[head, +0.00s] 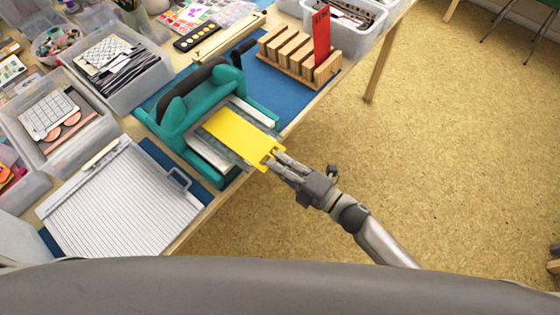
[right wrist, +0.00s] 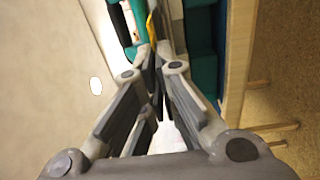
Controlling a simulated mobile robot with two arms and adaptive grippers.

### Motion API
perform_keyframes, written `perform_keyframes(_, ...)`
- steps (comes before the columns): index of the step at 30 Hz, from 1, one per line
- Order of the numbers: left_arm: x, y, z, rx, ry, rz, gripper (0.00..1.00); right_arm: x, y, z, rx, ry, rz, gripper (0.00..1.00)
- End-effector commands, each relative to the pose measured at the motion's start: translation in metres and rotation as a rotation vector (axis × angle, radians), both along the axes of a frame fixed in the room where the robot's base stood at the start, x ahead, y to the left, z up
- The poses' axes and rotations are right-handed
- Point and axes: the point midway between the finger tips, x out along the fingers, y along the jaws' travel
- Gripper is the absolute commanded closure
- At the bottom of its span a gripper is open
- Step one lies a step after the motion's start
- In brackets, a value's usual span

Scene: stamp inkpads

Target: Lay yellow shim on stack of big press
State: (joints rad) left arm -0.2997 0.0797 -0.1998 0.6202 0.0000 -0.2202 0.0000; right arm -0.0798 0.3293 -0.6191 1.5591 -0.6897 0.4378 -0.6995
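The yellow shim (head: 238,134) is a flat yellow plate over the bed of the big press, a teal press (head: 178,113) with a dark top on the blue mat. Grey plates of the stack (head: 208,155) show around and under the shim; whether the shim touches them I cannot tell. My right gripper (head: 274,158) is shut on the shim's near right end. In the right wrist view the fingers (right wrist: 157,75) come together at the shim's thin yellow edge (right wrist: 151,28). My left gripper is not in view.
A wooden rack (head: 288,55) with a red plate (head: 322,36) stands behind the press. A white ridged board (head: 120,205) lies left of it, near bins of cards (head: 150,85). The table's right edge runs under my right arm, with open floor beyond.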

Motion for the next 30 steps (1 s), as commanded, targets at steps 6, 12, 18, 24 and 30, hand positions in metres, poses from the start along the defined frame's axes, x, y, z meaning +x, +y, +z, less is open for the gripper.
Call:
perform_keyframes(6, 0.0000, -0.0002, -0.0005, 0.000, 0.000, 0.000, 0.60, 0.0001, 0.0001, -0.0005, 0.000, 0.000, 0.000, 1.00)
perform_keyframes(12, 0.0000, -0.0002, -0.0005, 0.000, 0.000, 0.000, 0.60, 0.0000, 0.0001, -0.0007, 0.000, 0.000, 0.000, 0.83)
perform_keyframes(18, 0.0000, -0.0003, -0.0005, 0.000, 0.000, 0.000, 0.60, 0.0001, 0.0001, -0.0006, 0.000, 0.000, 0.000, 0.70)
perform_keyframes(24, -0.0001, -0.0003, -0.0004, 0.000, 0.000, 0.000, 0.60, -0.0002, -0.0003, -0.0008, -0.001, 0.001, 0.000, 0.70)
perform_keyframes(30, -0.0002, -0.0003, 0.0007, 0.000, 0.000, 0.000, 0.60, -0.0057, -0.0084, -0.0011, -0.001, 0.002, -0.001, 0.70)
